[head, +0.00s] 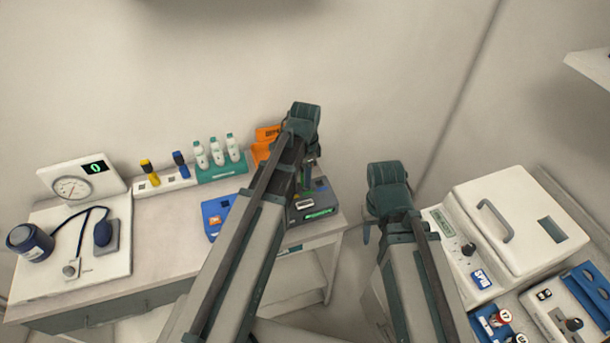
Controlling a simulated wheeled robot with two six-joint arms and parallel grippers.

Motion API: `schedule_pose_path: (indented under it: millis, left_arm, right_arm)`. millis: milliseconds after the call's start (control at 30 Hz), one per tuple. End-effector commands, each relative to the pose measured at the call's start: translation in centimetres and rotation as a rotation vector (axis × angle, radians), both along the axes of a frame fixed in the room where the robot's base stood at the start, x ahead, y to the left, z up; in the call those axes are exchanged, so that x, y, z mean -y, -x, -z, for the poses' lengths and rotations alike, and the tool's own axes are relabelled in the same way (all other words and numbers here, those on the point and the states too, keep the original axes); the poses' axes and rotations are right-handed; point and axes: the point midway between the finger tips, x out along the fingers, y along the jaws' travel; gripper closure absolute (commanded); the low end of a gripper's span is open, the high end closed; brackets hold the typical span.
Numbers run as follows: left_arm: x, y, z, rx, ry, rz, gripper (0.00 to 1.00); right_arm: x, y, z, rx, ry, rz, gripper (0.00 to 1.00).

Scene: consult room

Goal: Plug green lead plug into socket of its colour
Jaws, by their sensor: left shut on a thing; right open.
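My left gripper (309,172) hangs over the dark socket box (325,199) at the table's right end, largely hidden behind its own arm. It is shut on the green lead plug (308,190), of which only a small green bit shows, low over or at the box's top. I cannot tell whether the plug is in a socket. The box has a green-lit label on its front; its sockets are mostly hidden. My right gripper (367,232) is open and empty, right of the table; only part of a finger shows.
A white rack (165,185) holds a yellow plug (149,171) and a blue plug (181,163). White bottles (217,152) stand in a green rack beside an orange bin (262,151). A blue box (213,213) lies left of the socket box. A white machine (520,225) stands at right.

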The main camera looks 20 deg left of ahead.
Motion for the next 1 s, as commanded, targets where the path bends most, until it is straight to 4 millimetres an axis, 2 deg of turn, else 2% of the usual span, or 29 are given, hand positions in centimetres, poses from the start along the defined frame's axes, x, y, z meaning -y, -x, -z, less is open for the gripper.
schedule_pose_path:
  millis: [500,867,900,1000]
  left_arm:
    - [0.0,0.0,1.4,0.0,0.0,0.0,1.0]
    - [0.0,0.0,1.5,0.0,0.0,0.0,1.0]
    - [0.0,0.0,1.5,0.0,0.0,0.0,0.57]
    - [0.0,0.0,1.5,0.0,0.0,0.0,0.39]
  right_arm:
    - [0.0,0.0,1.4,0.0,0.0,0.0,0.5]
    - [0.0,0.0,1.5,0.0,0.0,0.0,0.5]
    - [0.0,0.0,1.5,0.0,0.0,0.0,0.5]
    - [0.0,0.0,1.5,0.0,0.0,0.0,0.5]
